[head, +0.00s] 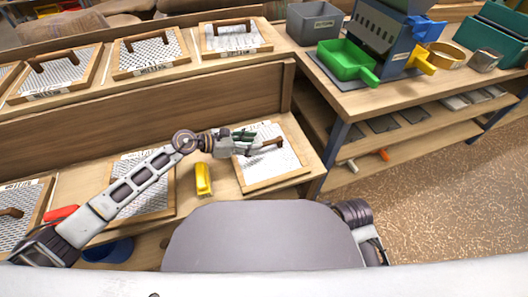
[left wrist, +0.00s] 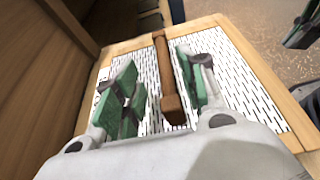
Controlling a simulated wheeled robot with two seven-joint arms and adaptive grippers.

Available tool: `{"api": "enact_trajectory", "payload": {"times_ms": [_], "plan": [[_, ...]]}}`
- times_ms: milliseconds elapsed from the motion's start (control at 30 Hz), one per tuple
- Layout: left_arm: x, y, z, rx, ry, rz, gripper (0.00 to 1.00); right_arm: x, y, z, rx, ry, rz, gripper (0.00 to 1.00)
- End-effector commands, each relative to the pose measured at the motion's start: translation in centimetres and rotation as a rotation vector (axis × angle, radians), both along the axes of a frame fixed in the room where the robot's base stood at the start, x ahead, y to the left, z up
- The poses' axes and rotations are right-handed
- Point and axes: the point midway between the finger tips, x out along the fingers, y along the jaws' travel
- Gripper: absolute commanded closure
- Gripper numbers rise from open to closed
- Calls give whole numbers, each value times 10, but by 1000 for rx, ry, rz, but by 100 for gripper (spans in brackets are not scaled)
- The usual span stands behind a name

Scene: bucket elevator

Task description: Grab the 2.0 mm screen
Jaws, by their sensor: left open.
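A framed screen (head: 284,168) with a light wooden frame, slotted white sheet and brown handle lies on the lower shelf in the head view. Its size label cannot be read. In the left wrist view the same screen (left wrist: 240,85) fills the middle, and its wooden handle (left wrist: 166,75) runs between my fingers. My left gripper (head: 250,143) is over this screen, and it also shows in the left wrist view (left wrist: 160,88). Its green-padded fingers are open, one on each side of the handle, with gaps. Whether they are at handle height is unclear.
Other handled screens stand on the upper shelf (head: 148,53) and lie at the lower left (head: 140,190). A yellow object (head: 203,179) lies just left of the screen. A side bench holds a green scoop tray (head: 346,62) and a grey bin (head: 315,23). Open floor lies right.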

Motion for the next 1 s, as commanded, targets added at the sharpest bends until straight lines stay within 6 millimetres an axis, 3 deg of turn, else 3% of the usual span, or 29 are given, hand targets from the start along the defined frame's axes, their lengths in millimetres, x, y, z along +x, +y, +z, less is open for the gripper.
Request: {"api": "enact_trajectory", "payload": {"times_ms": [267,600,1000], "plan": [[1,-7,-3,-1,0,-1,59,-1,0,-3,-2,5,1,100],[7,-36,-17,-2,0,-1,59,-1,4,7,19,-25,3,100],[11,-47,-21,0,1,0,59,-3,6,-9,28,-20,2,100]]}}
